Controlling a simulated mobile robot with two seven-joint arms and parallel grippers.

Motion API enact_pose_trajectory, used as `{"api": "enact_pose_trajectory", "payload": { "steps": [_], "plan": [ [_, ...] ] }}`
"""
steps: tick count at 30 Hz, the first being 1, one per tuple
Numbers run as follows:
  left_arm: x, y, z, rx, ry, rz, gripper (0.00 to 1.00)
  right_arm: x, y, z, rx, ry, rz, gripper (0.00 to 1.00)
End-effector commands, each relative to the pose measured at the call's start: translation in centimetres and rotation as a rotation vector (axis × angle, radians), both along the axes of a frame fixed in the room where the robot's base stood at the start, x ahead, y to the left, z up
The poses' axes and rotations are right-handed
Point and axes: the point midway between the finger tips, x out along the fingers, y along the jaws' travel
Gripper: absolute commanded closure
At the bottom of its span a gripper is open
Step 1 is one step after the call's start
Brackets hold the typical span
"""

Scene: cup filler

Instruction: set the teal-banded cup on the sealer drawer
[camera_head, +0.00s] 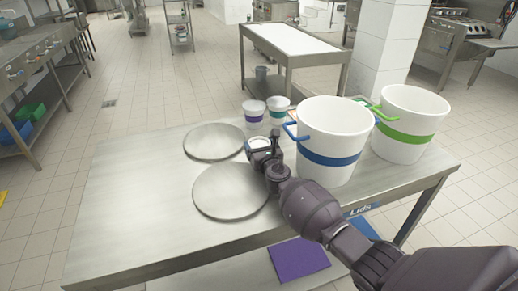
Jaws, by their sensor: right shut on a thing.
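The teal-banded cup (278,111) stands upright on the metal table, just right of the purple-banded cup (254,112). My right gripper (264,152) is in front of these cups, between the round metal plates and the blue-banded bucket. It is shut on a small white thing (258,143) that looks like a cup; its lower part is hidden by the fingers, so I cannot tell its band. I cannot make out a sealer drawer. My left gripper is not in view.
A blue-banded bucket (331,138) and a green-banded bucket (409,124) stand at the table's right. Two round metal plates, one farther (214,141) and one nearer (230,191), lie on the table (130,195). Its left side is clear. A purple panel (298,259) shows below the front edge.

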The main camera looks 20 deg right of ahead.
Motion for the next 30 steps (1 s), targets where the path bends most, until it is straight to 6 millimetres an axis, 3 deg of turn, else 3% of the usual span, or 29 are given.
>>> {"api": "enact_pose_trajectory", "payload": {
  "steps": [12,13,17,27,30],
  "plan": [
    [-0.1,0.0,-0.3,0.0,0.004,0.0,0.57,0.0,0.0,-0.2,0.001,-0.003,0.0,0.49],
    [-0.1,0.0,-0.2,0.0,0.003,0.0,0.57,0.0,0.0,-0.2,0.001,-0.003,-0.001,0.19],
    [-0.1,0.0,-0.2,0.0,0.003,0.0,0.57,0.0,0.0,-0.1,0.0,-0.003,0.0,0.0],
    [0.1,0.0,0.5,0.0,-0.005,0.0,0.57,0.1,0.0,0.6,-0.001,-0.005,0.0,0.0],
    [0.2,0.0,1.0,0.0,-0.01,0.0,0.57,-1.0,0.0,0.4,0.001,-0.003,0.0,0.0]
  ]
}}
